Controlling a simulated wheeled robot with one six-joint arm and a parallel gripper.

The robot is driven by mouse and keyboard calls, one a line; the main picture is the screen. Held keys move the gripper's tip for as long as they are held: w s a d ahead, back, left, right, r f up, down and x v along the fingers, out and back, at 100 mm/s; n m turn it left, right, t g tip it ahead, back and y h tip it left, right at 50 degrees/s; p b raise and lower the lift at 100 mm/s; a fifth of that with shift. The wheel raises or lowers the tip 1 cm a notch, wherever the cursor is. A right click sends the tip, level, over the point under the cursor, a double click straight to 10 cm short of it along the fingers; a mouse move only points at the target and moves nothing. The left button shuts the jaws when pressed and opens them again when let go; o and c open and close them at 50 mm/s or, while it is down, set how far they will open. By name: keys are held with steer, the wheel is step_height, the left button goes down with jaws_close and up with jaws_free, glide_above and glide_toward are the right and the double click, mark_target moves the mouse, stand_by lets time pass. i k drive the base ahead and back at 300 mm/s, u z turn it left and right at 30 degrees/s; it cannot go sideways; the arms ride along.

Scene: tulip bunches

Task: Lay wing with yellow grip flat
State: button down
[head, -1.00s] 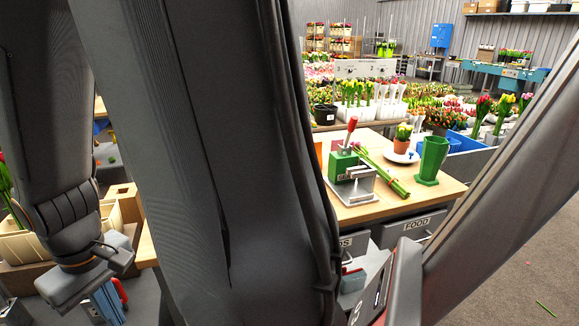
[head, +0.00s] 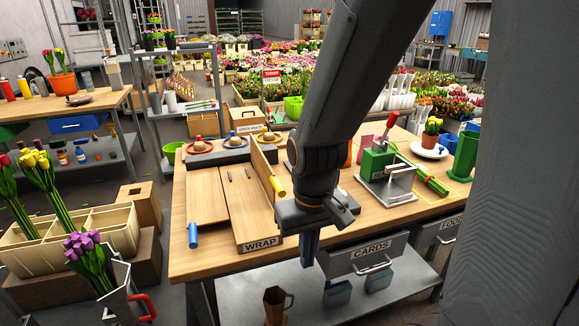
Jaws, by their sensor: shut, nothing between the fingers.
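The wing with the yellow grip (head: 264,168) is a wooden panel standing up from the right side of the wrap board (head: 243,208). Its yellow grip (head: 278,187) is at the near end. My gripper (head: 309,250) points down just right of the wing and grip, by the table's front edge. It is shut and empty, with a gap in the picture between it and the yellow grip. The left wing (head: 207,193) lies flat, its blue grip (head: 194,235) at the front left.
Several ring-topped holders (head: 201,145) stand behind the wrap board. A green press (head: 377,162) with a red handle stands on the table (head: 410,205) to the right, beside tulips.

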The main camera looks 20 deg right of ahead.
mark_target(264, 172)
steer(key=u, duration=0.15)
steer(key=k, duration=0.35)
steer(key=u, duration=0.85)
